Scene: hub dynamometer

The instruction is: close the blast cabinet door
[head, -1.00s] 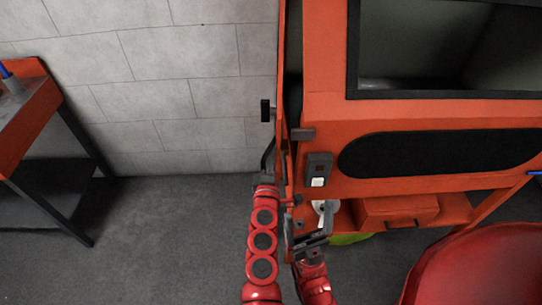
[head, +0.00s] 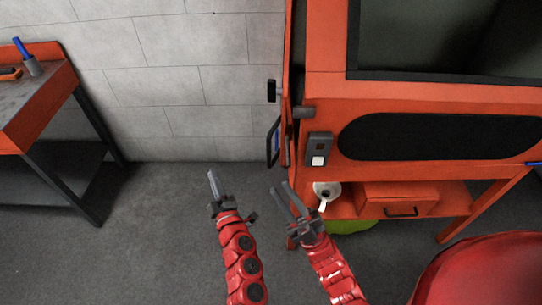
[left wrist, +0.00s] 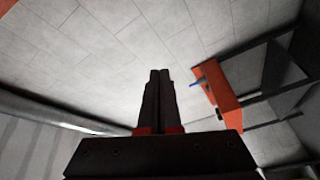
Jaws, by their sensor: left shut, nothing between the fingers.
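The orange blast cabinet (head: 400,118) stands at the right of the head view, with a dark window and a black oval panel. Its door (head: 288,70) shows almost edge-on at the cabinet's left side, with a dark strip between it and the cabinet body. I cannot tell how far it stands open. A dark bar handle (head: 273,142) is on the door's outer face. My left gripper (head: 212,174) is shut and empty, left of and below the handle, apart from it; its closed fingers show in the left wrist view (left wrist: 160,75). My right gripper (head: 281,187) is open and empty, just below the handle.
A lower shelf with a drawer (head: 400,200) sits under the cabinet. A red rounded object (head: 480,270) fills the lower right. The floor between bench and cabinet is clear.

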